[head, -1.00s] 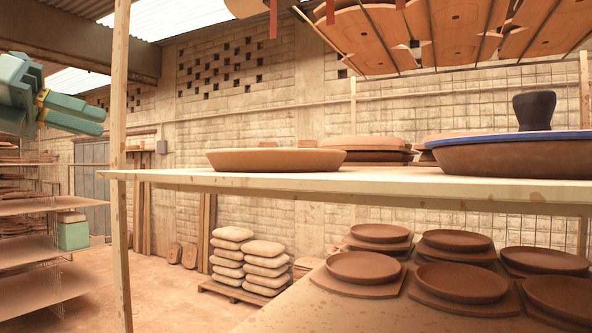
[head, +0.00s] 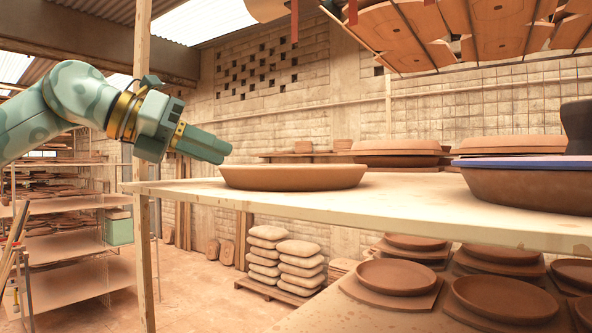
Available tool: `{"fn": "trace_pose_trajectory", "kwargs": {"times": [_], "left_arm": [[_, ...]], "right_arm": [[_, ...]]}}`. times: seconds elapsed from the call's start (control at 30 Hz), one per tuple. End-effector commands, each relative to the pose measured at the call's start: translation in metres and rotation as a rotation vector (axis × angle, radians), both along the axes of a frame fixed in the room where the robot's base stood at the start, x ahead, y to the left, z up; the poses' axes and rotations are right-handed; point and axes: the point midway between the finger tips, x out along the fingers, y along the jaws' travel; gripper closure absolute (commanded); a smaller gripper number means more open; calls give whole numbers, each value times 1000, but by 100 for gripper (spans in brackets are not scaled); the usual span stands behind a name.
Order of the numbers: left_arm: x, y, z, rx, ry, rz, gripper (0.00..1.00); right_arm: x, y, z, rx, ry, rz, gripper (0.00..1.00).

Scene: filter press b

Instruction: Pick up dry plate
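A shallow, light-brown clay plate (head: 293,178) sits alone near the left end of the upper shelf board (head: 400,206). I take it for the dry plate; it is paler than the plates below. My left gripper (head: 221,153) comes in from the left, its fingertips just above and beside the plate's left rim. It appears apart from the rim. The fingers are seen side-on and overlap, so their gap is hidden. My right gripper is not in view.
A blue-rimmed plate (head: 535,186) with a dark object (head: 577,127) on it stands at the right of the shelf. Stacked plates (head: 396,152) lie behind. A wooden post (head: 141,110) stands at the shelf's left end. Darker plates (head: 398,277) lie on the lower shelf.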

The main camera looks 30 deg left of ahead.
Motion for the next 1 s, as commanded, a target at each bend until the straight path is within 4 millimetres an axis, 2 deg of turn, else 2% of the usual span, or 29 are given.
{"fn": "trace_pose_trajectory", "kwargs": {"times": [0.2,0.4,0.67,0.73,0.77,1.0], "left_arm": [[18,-14,-7,0,4,-2,76],[39,-29,-18,0,1,0,76],[42,-30,-22,-2,-1,1,76],[42,-30,-22,-2,-1,1,96],[42,-30,-22,-2,-1,1,100],[41,-30,-22,-1,0,2,100]], "right_arm": [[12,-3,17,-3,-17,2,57],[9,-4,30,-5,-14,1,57],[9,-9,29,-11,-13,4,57],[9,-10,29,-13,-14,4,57],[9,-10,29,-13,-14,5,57],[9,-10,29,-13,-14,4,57]]}}
